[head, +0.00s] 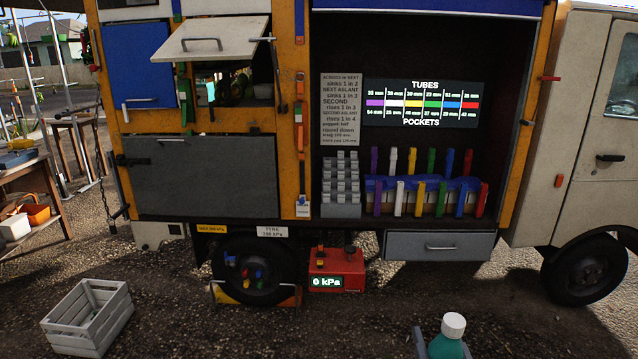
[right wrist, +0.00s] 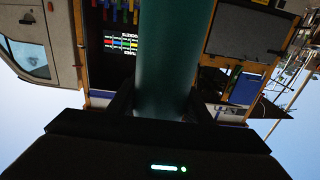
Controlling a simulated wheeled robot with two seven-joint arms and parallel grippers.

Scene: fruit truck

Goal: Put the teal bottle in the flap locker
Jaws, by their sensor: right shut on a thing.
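The teal bottle (head: 446,347) with a white cap shows at the bottom edge of the head view, upright, its lower part out of frame. My right gripper (head: 443,350) is shut on it, with a finger on either side. In the right wrist view the bottle (right wrist: 176,45) stands between the two fingers of the gripper (right wrist: 163,98). A locker with a pale flap (head: 210,40) swung up is at the upper left of the truck. Its opening (head: 235,88) shows below the flap, dark inside. My left gripper is not in view.
A large grey panel (head: 200,177) is closed below the open locker. A blue door (head: 138,65) is beside it. The open bay holds coloured tubes (head: 430,197) and a grey block rack (head: 340,190). A wooden crate (head: 88,318) and red compressor (head: 336,270) stand on the ground.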

